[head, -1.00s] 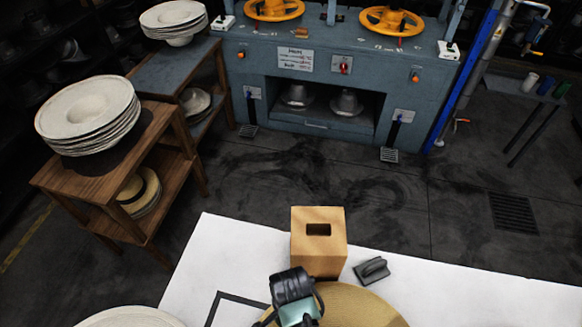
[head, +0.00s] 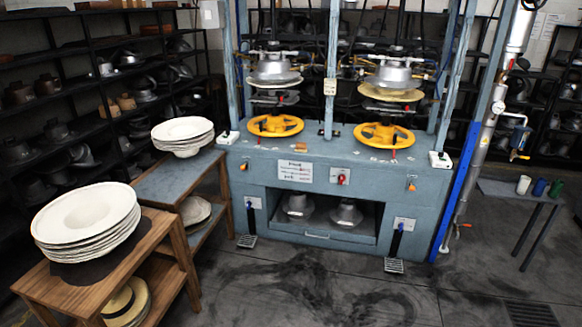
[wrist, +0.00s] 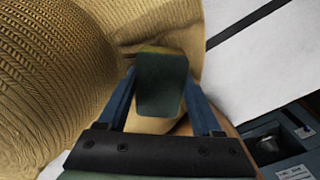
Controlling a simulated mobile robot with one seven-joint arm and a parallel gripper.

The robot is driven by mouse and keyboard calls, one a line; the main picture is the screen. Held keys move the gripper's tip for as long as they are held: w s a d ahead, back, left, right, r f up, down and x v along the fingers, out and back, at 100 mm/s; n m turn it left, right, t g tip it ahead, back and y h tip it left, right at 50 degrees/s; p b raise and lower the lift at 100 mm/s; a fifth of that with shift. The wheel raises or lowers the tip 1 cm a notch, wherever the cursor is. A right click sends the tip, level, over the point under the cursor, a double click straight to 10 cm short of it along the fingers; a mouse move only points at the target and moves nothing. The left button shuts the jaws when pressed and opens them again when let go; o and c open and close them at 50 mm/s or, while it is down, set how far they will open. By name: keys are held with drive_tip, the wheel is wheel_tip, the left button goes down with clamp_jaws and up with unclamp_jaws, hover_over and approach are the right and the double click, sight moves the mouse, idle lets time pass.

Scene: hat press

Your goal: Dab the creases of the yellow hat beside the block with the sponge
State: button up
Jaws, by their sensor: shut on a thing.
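My gripper (wrist: 160,78) shows in the wrist view, its two blue fingers shut on the sponge (wrist: 160,88). The sponge turns a dark green face to the camera, with a thin yellowish edge at its far end. The yellow hat (wrist: 50,80) fills the left and upper middle, a woven straw-coloured shape with ridged texture. The sponge's far end lies over or against the hat; I cannot tell whether it touches. A tan surface shows behind the sponge, and I cannot tell whether it is hat or block.
The white table top (wrist: 245,75) with a black line lies to the right in the wrist view. In the head view, the blue-grey press (head: 330,180) stands beyond open floor. Stacked white hats (head: 85,225) sit on a wooden stand (head: 165,240) at left.

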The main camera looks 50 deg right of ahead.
drive_tip(key=shift+f+b, duration=0.35)
drive_tip(key=shift+f, duration=0.25)
idle(0.3)
drive_tip(key=shift+f, duration=0.1)
idle(1.6)
drive_tip(key=shift+p, duration=0.35)
wheel_tip(320, 180, up, 9)
drive_tip(key=p, duration=0.9)
wheel_tip(320, 180, up, 2)
drive_tip(key=shift+r+p, duration=0.15)
drive_tip(key=shift+p, duration=0.4)
drive_tip(key=shift+r, duration=1.45)
wheel_tip(320, 180, up, 4)
drive_tip(key=shift+f, duration=0.15)
